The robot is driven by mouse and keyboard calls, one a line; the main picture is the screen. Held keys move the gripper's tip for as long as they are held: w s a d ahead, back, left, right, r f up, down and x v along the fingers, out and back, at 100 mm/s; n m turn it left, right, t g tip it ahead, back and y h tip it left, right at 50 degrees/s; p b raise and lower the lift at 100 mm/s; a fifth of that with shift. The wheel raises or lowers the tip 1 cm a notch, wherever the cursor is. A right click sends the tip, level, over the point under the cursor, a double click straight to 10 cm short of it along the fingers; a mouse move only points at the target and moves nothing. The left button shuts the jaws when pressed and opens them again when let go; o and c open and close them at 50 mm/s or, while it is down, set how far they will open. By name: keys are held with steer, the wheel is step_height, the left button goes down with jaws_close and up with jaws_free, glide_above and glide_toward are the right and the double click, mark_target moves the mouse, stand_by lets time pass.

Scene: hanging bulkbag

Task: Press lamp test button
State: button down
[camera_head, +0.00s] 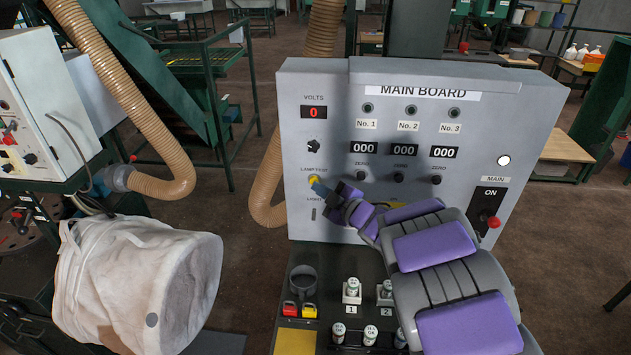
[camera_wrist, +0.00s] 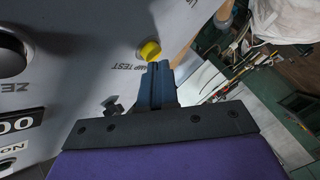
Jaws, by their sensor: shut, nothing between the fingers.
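The lamp test button is a yellow round knob (camera_head: 313,180) on the grey main board (camera_head: 540,150), just under the "LAMP TEST" label at the lower left of the panel. In the wrist view the yellow button (camera_wrist: 150,50) shows just past the fingertips. My gripper (camera_head: 317,186) is shut and empty, its blue fingertips at the button. It also shows in the wrist view (camera_wrist: 157,66). Fingertips and button appear to meet or nearly meet; I cannot tell whether they touch. Part of the button is hidden behind the fingertips in the head view.
A red-knobbed main switch (camera_head: 493,222) is on the panel's right. Below stand a grey cup (camera_head: 303,278), red and yellow blocks, and several small white-labelled weights (camera_head: 352,290). A white bulk bag (camera_head: 135,285) hangs at left, near a ribbed tan hose (camera_head: 125,90).

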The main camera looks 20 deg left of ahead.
steer(key=shift+w+a, duration=0.15)
steer(key=shift+w, duration=0.1)
stand_by(0.5)
steer(key=shift+w+a+f, duration=0.1)
steer(key=shift+a, duration=0.2)
steer(key=shift+w+d+p, duration=0.1)
steer(key=shift+w+p, duration=0.1)
steer(key=shift+p, duration=0.1)
steer(key=shift+s, duration=0.1)
steer(key=shift+s+a+b, duration=0.3)
steer(key=shift+s+b, duration=0.15)
steer(key=shift+s, duration=0.4)
